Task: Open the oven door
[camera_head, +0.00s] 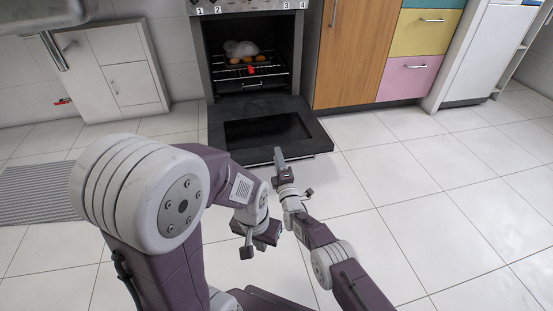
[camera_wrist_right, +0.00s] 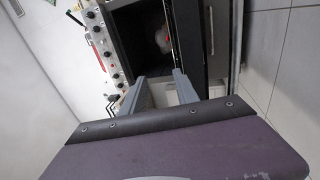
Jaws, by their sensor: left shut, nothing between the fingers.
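The oven (camera_head: 203,60) stands against the far wall at the top of the head view. Its dark door (camera_head: 300,116) is folded down flat, and the cavity is exposed. My right gripper (camera_head: 280,158) is open and empty just in front of the door's outer edge; I cannot tell whether it touches the door. In the right wrist view its two fingers (camera_wrist_right: 158,80) are spread apart, with the open oven cavity (camera_wrist_right: 135,30) beyond. My left gripper (camera_head: 246,252) is shut and empty, lower and nearer to me, away from the door.
A wire rack (camera_head: 262,72) inside the oven holds a pale lump, orange items and a red item. A wooden cabinet (camera_head: 345,50) and coloured drawers (camera_head: 408,78) stand to the right. A grey mat (camera_head: 40,195) lies left. Tiled floor at right is clear.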

